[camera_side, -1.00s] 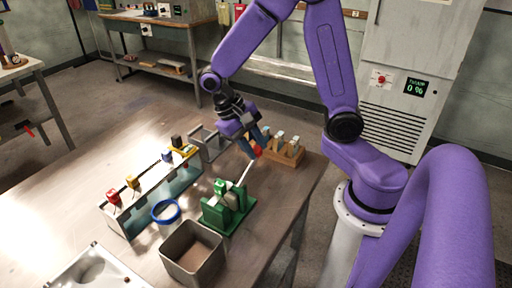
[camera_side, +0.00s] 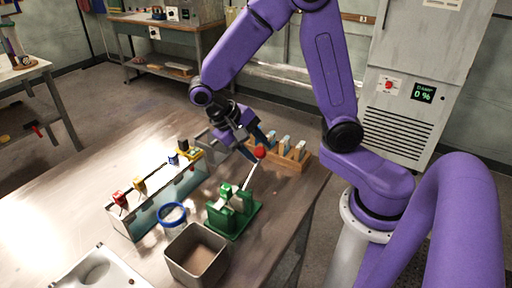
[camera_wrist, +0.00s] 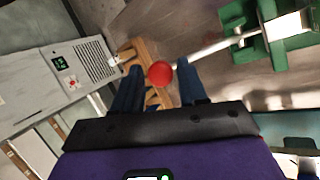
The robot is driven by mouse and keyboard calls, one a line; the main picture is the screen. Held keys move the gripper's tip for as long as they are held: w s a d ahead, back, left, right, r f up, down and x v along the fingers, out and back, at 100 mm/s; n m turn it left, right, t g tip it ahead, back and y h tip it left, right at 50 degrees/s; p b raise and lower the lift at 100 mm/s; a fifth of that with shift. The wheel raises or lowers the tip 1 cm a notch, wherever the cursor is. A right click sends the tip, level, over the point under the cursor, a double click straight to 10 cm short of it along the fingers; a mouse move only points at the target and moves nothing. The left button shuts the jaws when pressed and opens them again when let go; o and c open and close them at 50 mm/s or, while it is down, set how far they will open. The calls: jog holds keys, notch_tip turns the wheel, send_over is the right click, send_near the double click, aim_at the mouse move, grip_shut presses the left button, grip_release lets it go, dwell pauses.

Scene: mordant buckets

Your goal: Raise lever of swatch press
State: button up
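The green swatch press (camera_side: 233,211) stands on the table near its right edge. Its pale lever (camera_side: 250,174) slants up from the press toward my gripper and ends in a red ball knob (camera_side: 260,151). My gripper (camera_side: 257,141) is open, its blue fingertips at the knob. In the wrist view the red knob (camera_wrist: 159,73) sits between the two spread fingertips, with a gap visible on both sides. The lever (camera_wrist: 208,47) runs to the press (camera_wrist: 270,38) at upper right. I cannot tell how deep the knob sits between the fingers.
A wooden block rack (camera_side: 290,158) stands just behind the knob. A rack with colored clips (camera_side: 160,198), a blue-rimmed cup (camera_side: 172,215) and an open grey bin (camera_side: 196,255) stand left and in front of the press. A white tray (camera_side: 100,272) lies at front left.

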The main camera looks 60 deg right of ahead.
jog(key=shift+o, duration=0.6)
jog(key=v, duration=1.7)
jog(key=shift+r, duration=0.15)
jog(key=shift+a, duration=0.1)
jog(key=s+d+f+n+t+y, duration=0.2)
jog(key=s+f+n, duration=0.3)
jog(key=s+n, duration=0.3)
jog(key=s+d+f+n+t+y, duration=0.2)
jog(key=s+f+n, duration=0.4)
jog(key=s, duration=0.6)
jog(key=n+y, duration=0.1)
jog(key=n, duration=0.1)
jog(key=shift+s+f+n+t, duration=0.2)
jog(key=shift+s+n+t, duration=0.1)
jog(key=shift+n+t, duration=0.1)
